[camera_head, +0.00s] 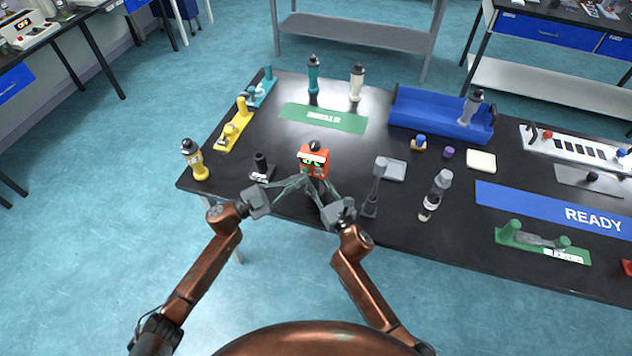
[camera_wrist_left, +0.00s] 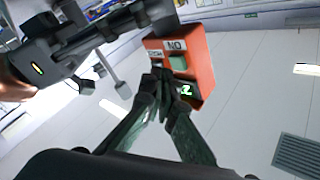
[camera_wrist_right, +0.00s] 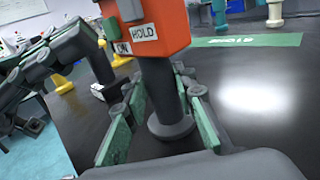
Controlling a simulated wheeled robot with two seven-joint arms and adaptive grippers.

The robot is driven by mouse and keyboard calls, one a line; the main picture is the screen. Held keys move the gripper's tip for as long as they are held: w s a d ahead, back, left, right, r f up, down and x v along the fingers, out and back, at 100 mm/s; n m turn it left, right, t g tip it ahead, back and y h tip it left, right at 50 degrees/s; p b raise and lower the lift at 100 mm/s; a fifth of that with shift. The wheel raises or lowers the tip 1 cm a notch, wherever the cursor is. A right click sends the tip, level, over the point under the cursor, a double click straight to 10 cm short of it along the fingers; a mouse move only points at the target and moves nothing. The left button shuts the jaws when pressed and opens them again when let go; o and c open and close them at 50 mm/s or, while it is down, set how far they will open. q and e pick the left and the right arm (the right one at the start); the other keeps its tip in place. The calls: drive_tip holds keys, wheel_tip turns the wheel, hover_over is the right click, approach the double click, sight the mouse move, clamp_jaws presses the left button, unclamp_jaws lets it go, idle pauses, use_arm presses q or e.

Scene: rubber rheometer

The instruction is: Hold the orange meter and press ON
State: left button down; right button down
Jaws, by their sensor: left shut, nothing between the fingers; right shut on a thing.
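The orange meter (camera_head: 313,161) stands upright on a grey stem with a round base near the table's front edge. Its display shows green lit characters in the head view and the left wrist view (camera_wrist_left: 184,91). My right gripper (camera_head: 319,190) is shut around the meter's grey stem (camera_wrist_right: 160,92), below the body. My left gripper (camera_wrist_left: 158,74) is shut and empty, its tips at the meter's face beside the green button (camera_wrist_left: 178,63) by the ON label (camera_wrist_left: 175,44).
A black stand (camera_head: 262,168) is left of the meter and a grey stand (camera_head: 373,190) right. A green mat (camera_head: 323,118) lies behind, a blue bin (camera_head: 440,122) at back right.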

drive_tip(key=c, duration=1.5)
unclamp_jaws()
use_arm(q)
drive_tip(key=s, duration=0.2)
drive_tip(key=s+a, duration=0.2)
drive_tip(key=s, duration=0.1)
drive_tip(key=shift+s, duration=0.3)
use_arm(e)
drive_tip(key=shift+s, duration=0.1)
drive_tip(key=v, duration=1.1)
drive_tip(key=shift+s+d, duration=0.2)
drive_tip(key=shift+s, duration=0.15)
